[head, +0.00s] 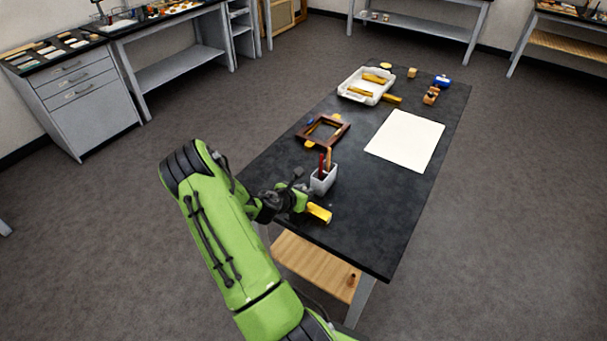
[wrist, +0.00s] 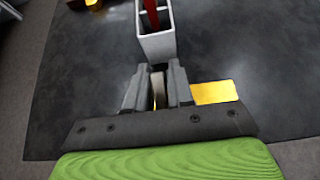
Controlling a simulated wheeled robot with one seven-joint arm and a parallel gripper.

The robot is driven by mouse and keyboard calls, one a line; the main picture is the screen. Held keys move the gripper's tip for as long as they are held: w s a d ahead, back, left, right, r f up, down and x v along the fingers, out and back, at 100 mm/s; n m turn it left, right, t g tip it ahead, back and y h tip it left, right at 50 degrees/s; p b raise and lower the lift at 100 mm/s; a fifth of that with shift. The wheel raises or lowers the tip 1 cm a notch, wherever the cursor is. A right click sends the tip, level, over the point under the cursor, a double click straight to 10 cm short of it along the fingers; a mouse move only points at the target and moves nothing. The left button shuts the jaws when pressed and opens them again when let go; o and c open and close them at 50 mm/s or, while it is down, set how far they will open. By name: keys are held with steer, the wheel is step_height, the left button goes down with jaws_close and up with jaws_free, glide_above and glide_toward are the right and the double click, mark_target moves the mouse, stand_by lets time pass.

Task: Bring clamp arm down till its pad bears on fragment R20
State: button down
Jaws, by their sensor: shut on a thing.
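A gilt yellow piece (head: 318,212), which I take for fragment R20, lies at the table's near left edge, just right of my gripper (head: 296,200). In the wrist view it shows as a flat yellow block (wrist: 214,92) right of my fingers (wrist: 157,86). The fingers are shut on a narrow grey piece (wrist: 158,80), apparently part of the clamp arm. A small dark knob-like part (head: 298,172) stands above my gripper in the head view. The pad is hidden, so I cannot tell whether it touches the fragment.
A grey holder (head: 323,181) with red-handled tools stands close beyond my gripper. A brown wooden frame (head: 323,130), a white tray (head: 352,88) with gilt pieces and a white sheet (head: 405,140) lie farther up the black table (head: 365,215). Its near right part is clear.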

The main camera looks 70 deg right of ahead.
steer(key=shift+d+f+y+p, duration=0.2)
steer(key=shift+y+p, duration=0.4)
steer(key=shift+p, duration=0.4)
steer(key=shift+d+f+y+p, duration=0.1)
steer(key=shift+f+y+p, duration=0.15)
steer(key=shift+y+p, duration=0.55)
steer(key=c, duration=1.2)
jaws_free()
steer(key=shift+o, duration=0.2)
steer(key=shift+f, duration=0.15)
